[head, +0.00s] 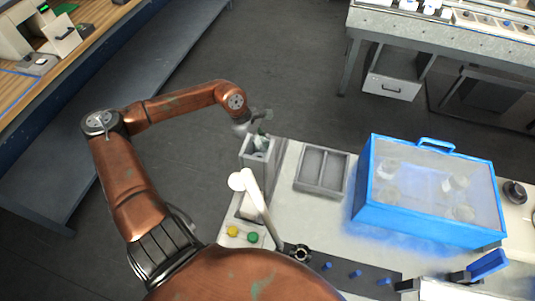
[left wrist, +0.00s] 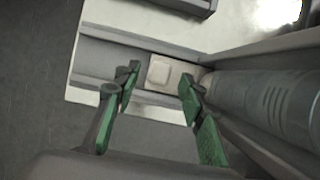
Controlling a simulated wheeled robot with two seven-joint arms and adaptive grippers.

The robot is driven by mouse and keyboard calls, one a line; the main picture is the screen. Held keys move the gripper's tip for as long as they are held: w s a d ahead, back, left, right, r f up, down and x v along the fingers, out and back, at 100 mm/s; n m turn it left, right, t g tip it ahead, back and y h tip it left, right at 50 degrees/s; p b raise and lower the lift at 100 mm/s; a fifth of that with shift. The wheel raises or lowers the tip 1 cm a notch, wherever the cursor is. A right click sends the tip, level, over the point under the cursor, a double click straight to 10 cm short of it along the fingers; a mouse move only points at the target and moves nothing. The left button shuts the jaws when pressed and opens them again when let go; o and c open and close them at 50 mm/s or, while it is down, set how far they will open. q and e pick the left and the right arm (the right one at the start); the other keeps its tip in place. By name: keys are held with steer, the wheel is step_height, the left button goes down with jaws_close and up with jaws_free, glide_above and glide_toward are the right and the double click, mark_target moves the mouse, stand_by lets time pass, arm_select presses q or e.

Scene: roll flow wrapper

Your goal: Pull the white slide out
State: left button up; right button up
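In the left wrist view, the white slide (left wrist: 168,73) shows as a small pale square block in a grey channel (left wrist: 110,55). My left gripper (left wrist: 160,85) is open, its green fingertips apart on either side of the near part of the block. The block lies just beyond and between the tips; I cannot tell whether either finger touches it. In the head view, my left gripper (head: 262,138) is over the grey box-like housing (head: 249,162) at the worktop's far left corner. The slide cannot be made out there. My right gripper is not in view.
A grey two-compartment tray (head: 346,173) and a blue case with a clear lid (head: 410,225) stand right of the housing. A white bar (head: 256,198) and yellow and green buttons (head: 252,237) are nearer. In the wrist view, a grey cylinder (left wrist: 265,100) runs close on the right.

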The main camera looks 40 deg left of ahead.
arm_select(q)
steer(key=shift+x, duration=1.05)
jaws_close()
